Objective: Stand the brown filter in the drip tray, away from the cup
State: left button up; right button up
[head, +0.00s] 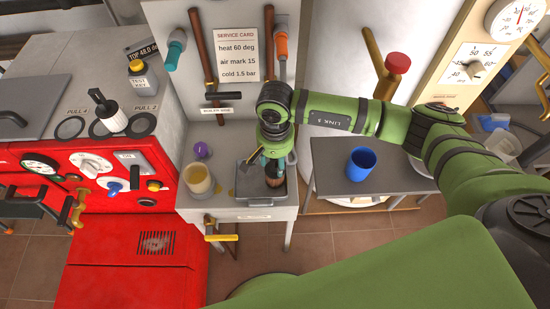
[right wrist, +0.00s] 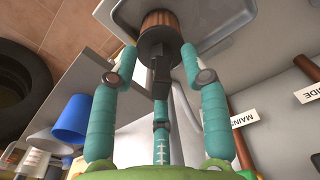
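The brown filter (head: 275,181) is upright over the grey drip tray (head: 247,192), toward its right side. The tray is on the small grey bench. In the right wrist view the filter (right wrist: 160,20) stands out against the tray (right wrist: 222,15); I cannot tell whether its base touches the tray floor. A cream cup (head: 198,180) stands left of the tray, apart from the filter. My left gripper is not in view.
A purple ball-like knob (head: 202,150) is behind the cream cup. The red boiler (head: 140,245) stands left of the bench. A blue cup (head: 362,163) stands on a grey table to the right. A wall panel with hanging tools and a service card (head: 236,55) rises behind the tray.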

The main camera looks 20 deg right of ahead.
jog(key=shift+r+p, duration=0.25)
jog(key=shift+p, duration=0.1)
notch_tip(320, 180, up, 10)
jog(key=b, duration=0.3)
jog(key=shift+r+b, duration=0.2)
jog(key=shift+b, duration=0.15)
jog(key=shift+r, duration=0.7)
